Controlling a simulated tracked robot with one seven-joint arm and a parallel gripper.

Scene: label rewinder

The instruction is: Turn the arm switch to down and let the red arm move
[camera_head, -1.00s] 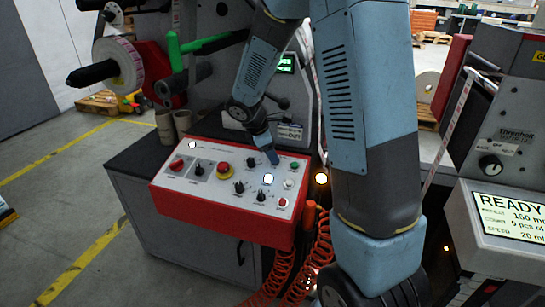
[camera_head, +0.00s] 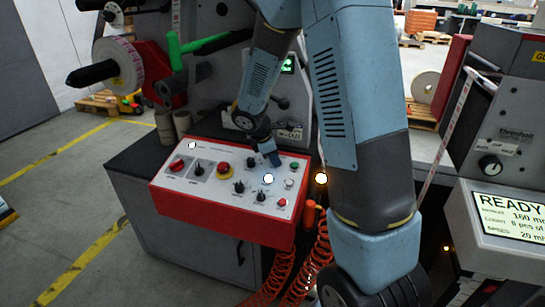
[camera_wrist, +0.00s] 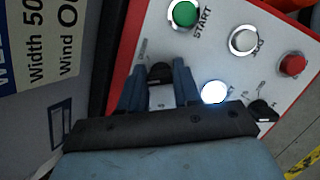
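My gripper (camera_head: 275,159) is over the upper right part of the control panel (camera_head: 217,180), pointing down. In the wrist view its two blue fingers (camera_wrist: 160,88) are apart, one on each side of a black knob (camera_wrist: 160,72); narrow gaps seem to show beside the knob. The gripper hides this knob in the head view. Its label is too small to read, so I cannot confirm that it is the arm switch. A red machine part (camera_head: 160,72), perhaps the red arm, stands behind the label roll (camera_head: 118,65) at the upper left.
A lit white button (camera_wrist: 214,92) sits beside my gripper, with another black knob (camera_wrist: 262,110) beyond it. The green START button (camera_wrist: 183,13), white JOG button (camera_wrist: 243,38) and red button (camera_wrist: 292,63) are nearby. A red emergency button (camera_head: 223,168) is farther left.

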